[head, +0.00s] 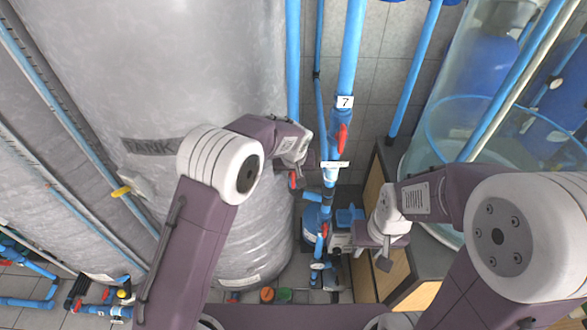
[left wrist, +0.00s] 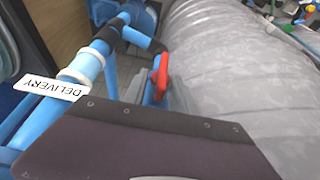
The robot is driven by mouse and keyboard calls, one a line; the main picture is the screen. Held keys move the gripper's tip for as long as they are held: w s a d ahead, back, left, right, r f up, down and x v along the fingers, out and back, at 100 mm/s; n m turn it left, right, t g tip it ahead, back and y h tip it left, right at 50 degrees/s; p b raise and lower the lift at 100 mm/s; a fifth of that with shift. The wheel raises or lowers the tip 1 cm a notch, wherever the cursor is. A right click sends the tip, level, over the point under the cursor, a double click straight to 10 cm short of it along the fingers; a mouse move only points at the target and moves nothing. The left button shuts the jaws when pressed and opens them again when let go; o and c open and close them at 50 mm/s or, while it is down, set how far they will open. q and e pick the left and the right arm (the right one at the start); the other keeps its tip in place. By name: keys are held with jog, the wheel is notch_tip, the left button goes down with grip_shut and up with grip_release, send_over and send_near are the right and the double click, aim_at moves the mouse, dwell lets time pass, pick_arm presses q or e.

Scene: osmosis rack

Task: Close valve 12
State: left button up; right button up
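No label reading 12 can be made out. In the head view a red valve handle (head: 341,135) sits on the blue vertical pipe below a white label 7 (head: 345,101). A smaller red handle (head: 293,180) shows at the lower edge of my left gripper (head: 305,168), which is beside the tank. The left wrist view shows a red valve handle (left wrist: 160,74) on a blue pipe, just beyond my purple wrist housing; the fingers are not visible there. I cannot tell either gripper's opening.
A large grey tank (head: 190,60) stands to the left. A clear vessel (head: 470,140) stands at right behind the dark countertop (head: 436,262). A white DELIVERY label (left wrist: 50,86) hangs on the blue pipework. Blue pipes and a pump (head: 342,235) crowd the middle.

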pick_arm(q)
jog(key=shift+w+f, duration=0.2)
jog(key=shift+f, duration=0.35)
jog(key=shift+a, duration=0.2)
grip_shut()
jog(key=shift+d+f+y+b, duration=0.4)
jog(key=shift+y+b, duration=0.1)
jog(key=shift+b, duration=0.5)
jog(key=shift+d+r+m+y, duration=0.15)
jog(key=shift+m+y, duration=0.15)
jog(key=shift+y, duration=0.8)
jog(key=shift+d+r+m+y, duration=0.15)
jog(key=shift+m+y, duration=0.15)
jog(key=shift+y, duration=0.8)
jog(key=shift+a, duration=0.1)
grip_release()
